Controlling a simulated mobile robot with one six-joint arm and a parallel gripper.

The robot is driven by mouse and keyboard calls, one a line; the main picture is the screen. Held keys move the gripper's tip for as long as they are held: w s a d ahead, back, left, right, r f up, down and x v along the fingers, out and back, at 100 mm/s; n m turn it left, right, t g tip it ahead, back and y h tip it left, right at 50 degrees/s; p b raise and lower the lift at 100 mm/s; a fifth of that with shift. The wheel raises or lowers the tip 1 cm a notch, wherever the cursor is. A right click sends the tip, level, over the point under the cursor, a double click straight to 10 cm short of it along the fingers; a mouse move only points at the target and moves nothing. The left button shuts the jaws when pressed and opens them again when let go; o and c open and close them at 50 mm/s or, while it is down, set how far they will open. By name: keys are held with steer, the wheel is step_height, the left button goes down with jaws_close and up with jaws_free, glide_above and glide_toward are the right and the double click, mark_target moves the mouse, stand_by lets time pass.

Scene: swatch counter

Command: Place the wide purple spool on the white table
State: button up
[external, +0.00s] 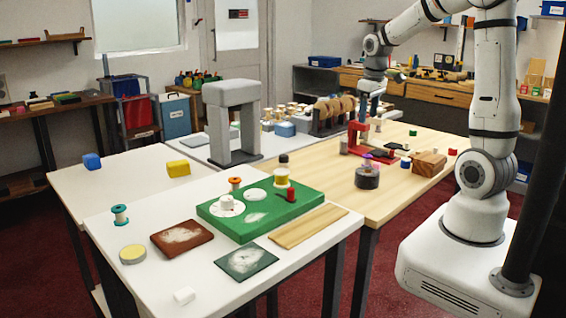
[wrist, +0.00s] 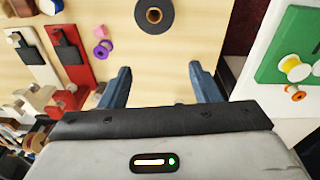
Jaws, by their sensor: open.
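The purple spool (wrist: 103,49) lies on the wooden table (wrist: 215,50) in the wrist view, left of and beyond my fingertips. In the external view only a little purple shows near the dark roll, too small to tell its shape. My gripper (wrist: 158,70) is open with nothing between its fingers, above the wooden table; it also shows in the external view (external: 365,106), near the red stand. The white table (external: 215,275) is in the external view's left foreground; a white surface also shows at right in the wrist view (wrist: 272,112).
A dark roll (external: 367,178) with a brown core sits on the wooden table, also in the wrist view (wrist: 154,15). A red stand (external: 358,136) stands nearby. The green board (external: 280,228) and several small items occupy the white table; its front part has bare room.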

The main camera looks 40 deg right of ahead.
steer(key=s+a+r, duration=0.2)
steer(key=s+a, duration=0.4)
steer(key=shift+s+t, duration=0.3)
steer(key=shift+s, duration=0.05)
steer(key=shift+m+t, duration=0.4)
steer(key=shift+m, duration=0.1)
steer(key=s+a, duration=0.1)
steer(key=s, duration=0.2)
steer(key=s+a, duration=0.2)
steer(key=s+a+f, duration=0.1)
steer(key=s, duration=0.2)
steer(key=shift+s+a, duration=0.35)
steer(key=shift+a, duration=0.05)
steer(key=shift+o, duration=0.4)
steer(key=shift+s+a+f, duration=0.1)
steer(key=shift+s, duration=0.2)
